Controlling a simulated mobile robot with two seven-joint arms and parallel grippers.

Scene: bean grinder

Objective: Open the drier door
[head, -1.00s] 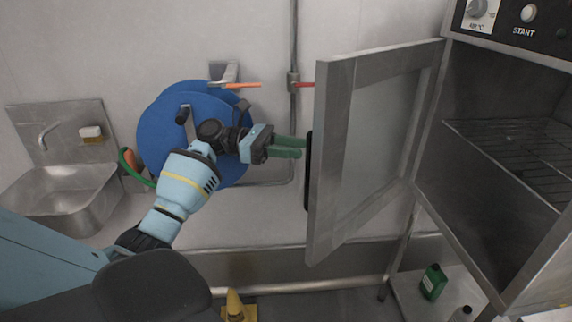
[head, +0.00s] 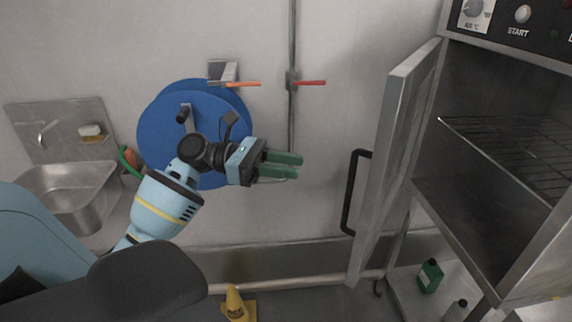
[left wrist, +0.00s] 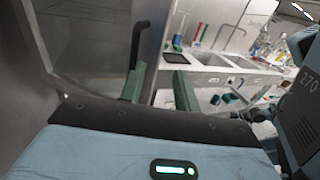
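The drier door (head: 400,150) is a grey metal frame with a glass pane, swung wide open to the left of the drier (head: 480,140). Its black bar handle (head: 350,195) faces left. My left gripper (head: 298,166) is empty, its green fingers apart, well left of the handle and touching nothing. In the left wrist view the two green fingers (left wrist: 160,90) also stand apart, with the dark handle (left wrist: 141,45) beyond the left one. Small green pieces at the right of that view look like my right gripper (left wrist: 225,98), too small to read clearly.
A wire rack (head: 510,150) sits inside the drier, below a START panel (head: 520,20). A blue hose reel (head: 160,130) is on the wall behind my left arm. A sink (head: 70,190) is at left, a yellow cone (head: 235,305) below. A green bottle (head: 430,275) stands under the drier.

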